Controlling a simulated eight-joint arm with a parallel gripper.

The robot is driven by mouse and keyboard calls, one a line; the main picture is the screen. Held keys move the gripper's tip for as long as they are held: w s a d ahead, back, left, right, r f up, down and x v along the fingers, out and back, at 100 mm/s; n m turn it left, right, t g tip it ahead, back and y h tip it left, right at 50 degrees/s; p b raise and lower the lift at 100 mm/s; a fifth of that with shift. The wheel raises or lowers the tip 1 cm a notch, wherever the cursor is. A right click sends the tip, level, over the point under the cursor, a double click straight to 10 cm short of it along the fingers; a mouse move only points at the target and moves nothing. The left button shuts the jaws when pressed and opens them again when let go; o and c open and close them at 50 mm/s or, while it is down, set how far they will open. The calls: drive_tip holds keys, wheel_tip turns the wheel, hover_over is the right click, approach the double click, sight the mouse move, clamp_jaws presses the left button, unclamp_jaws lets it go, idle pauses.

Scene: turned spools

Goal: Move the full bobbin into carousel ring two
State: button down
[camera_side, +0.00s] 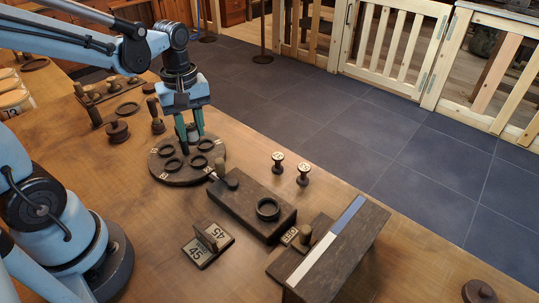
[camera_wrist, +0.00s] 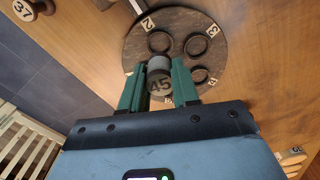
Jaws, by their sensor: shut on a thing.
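My gripper (camera_side: 190,132) is over the far part of the round dark carousel (camera_side: 160,175), with its green fingers pointing down. It is shut on a grey and dark bobbin whose end is marked 45 (camera_wrist: 159,80). In the side view the bobbin (camera_side: 191,131) is partly hidden between the fingers. I cannot tell whether it touches the carousel. The carousel also shows in the wrist view (camera_wrist: 180,22), with several dark rings and number tags at its rim. One ring (camera_wrist: 160,41) lies by the tag 2 (camera_wrist: 148,24), and another (camera_wrist: 197,45) lies nearer the tag 3.
Two small spools (camera_side: 277,162) (camera_side: 303,174) stand right of the carousel. A dark block (camera_side: 250,213) with a ring and a handled peg lies in front. A dark spool (camera_side: 117,130) stands left.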

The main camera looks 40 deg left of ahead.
sight(193, 139)
drive_tip(key=shift+f, duration=2.35)
drive_tip(key=shift+f, duration=0.8)
idle(1.0)
drive_tip(key=c, duration=0.8)
unclamp_jaws()
drive_tip(key=shift+o, duration=0.2)
drive_tip(key=shift+r, duration=0.1)
drive_tip(key=shift+r, duration=4.15)
